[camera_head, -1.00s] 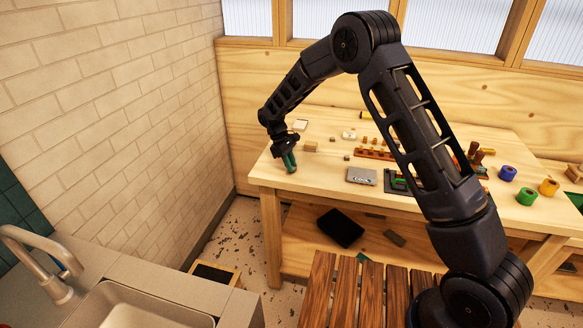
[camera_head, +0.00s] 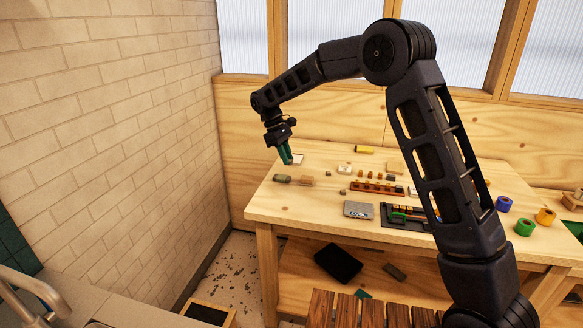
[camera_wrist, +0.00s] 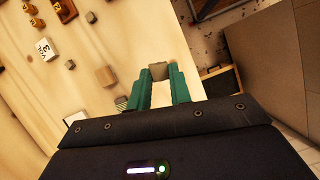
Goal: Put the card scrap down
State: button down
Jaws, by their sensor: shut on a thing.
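My gripper (camera_head: 287,160) is over the left end of the wooden table (camera_head: 270,210), with green fingers pointing down. In the wrist view my gripper (camera_wrist: 160,78) is shut on a small grey-brown piece, the card scrap (camera_wrist: 158,70), held between the fingertips. In the head view the scrap cannot be made out. In the wrist view it shows against the table's edge. How high it is above the top is hard to tell.
A grey-green roll (camera_head: 282,179) and a tan block (camera_head: 307,181) lie just in front of my gripper. A white flat item (camera_head: 298,158) is beside the fingers. The front left tabletop is mostly bare.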

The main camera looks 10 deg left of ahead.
jog(key=shift+r, duration=0.4)
jog(key=shift+w+d, duration=0.15)
jog(key=shift+w, duration=0.2)
jog(key=w+d, duration=0.7)
jog(key=w, duration=0.6)
jog(key=r+n+t, duration=0.1)
jog(key=r+n, duration=0.1)
send_over(397, 168)
jog(key=a, duration=0.2)
jog(key=f, duration=2)
jog(key=shift+d+f, duration=0.15)
jog(key=shift+d, duration=0.2)
jog(key=c, duration=1.3)
grip_release()
jog(key=shift+f, duration=0.1)
